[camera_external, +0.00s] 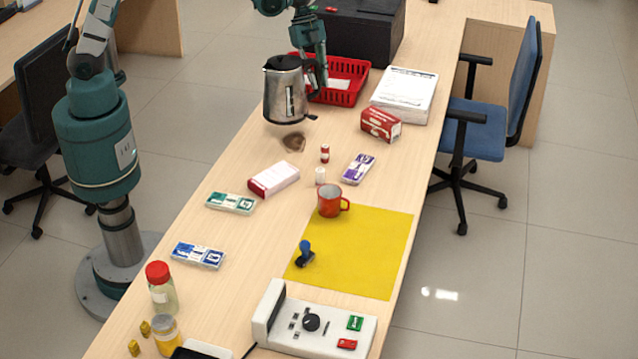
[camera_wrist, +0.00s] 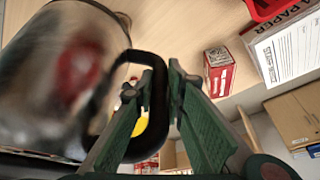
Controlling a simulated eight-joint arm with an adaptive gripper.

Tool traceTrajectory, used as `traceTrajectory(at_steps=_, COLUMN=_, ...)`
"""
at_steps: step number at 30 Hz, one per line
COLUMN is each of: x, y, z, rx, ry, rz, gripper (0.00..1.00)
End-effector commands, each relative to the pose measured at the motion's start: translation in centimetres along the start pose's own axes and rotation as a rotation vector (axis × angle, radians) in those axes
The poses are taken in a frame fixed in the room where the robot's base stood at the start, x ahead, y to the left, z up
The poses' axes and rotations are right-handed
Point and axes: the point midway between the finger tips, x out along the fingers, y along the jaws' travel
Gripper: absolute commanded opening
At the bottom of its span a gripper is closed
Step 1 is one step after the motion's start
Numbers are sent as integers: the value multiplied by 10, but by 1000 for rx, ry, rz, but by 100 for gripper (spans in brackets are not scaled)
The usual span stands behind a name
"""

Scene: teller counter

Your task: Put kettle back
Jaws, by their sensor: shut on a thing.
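The kettle (camera_external: 284,92), silver metal with a black lid and handle, hangs roughly upright above the far part of the counter in the external view. It fills the left of the wrist view (camera_wrist: 55,75). My gripper (camera_external: 317,84) is at the kettle's right side, shut on its black handle; the handle passes by the green fingers in the wrist view (camera_wrist: 160,72). The exact contact is partly hidden.
A small brown thing (camera_external: 293,142) lies on the counter below the kettle. A red basket (camera_external: 349,72) is close behind my gripper. A paper stack (camera_external: 404,92), a red box (camera_external: 380,125) and a red mug (camera_external: 329,202) on a yellow mat (camera_external: 370,255) stand nearby.

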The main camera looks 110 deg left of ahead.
Motion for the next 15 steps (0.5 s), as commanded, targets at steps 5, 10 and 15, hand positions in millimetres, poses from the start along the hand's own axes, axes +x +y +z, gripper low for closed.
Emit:
traceTrajectory(at_steps=5, x=17, y=0, z=7, rx=0, ry=1, rz=0, gripper=0)
traceTrajectory(at_steps=10, x=36, y=1, z=15, rx=0, ry=1, rz=0, gripper=0)
traceTrajectory(at_steps=15, x=49, y=2, z=20, rx=0, ry=1, rz=0, gripper=0)
